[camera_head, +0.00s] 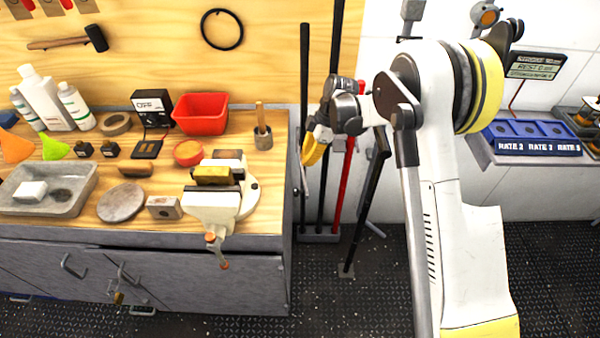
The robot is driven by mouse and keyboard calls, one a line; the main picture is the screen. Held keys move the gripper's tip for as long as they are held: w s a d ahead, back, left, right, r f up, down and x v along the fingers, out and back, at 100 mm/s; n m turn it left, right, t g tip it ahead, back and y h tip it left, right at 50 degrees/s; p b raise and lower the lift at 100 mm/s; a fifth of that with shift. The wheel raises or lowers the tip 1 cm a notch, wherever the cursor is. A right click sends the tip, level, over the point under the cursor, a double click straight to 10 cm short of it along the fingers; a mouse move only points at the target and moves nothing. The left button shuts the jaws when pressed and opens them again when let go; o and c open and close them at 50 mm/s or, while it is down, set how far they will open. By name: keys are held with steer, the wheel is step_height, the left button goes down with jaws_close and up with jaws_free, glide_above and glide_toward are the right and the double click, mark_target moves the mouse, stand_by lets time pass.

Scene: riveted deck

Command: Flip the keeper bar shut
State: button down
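I cannot clearly make out a keeper bar. On the front of the grey workbench cabinet (200,275) there is a dark slanted bar or handle (130,277). A small brass-coloured piece (118,297) hangs beside it; both are too small to tell what they are. My gripper (311,152), with yellow at its end, is raised to the right of the bench, well apart from the cabinet front. It is seen from the side, and I cannot tell whether its fingers are open or shut. No object shows in it.
A white vise (215,208) juts over the bench's front edge. A red bin (201,113), grey tray (50,205) and bottles (40,98) crowd the top. Long-handled tools (304,120) stand right of the bench. A blue rack (530,138) is at far right. Floor before the cabinet looks clear.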

steer(key=b+x, duration=0.3)
steer(key=x, duration=0.6)
steer(key=shift+f, duration=0.25)
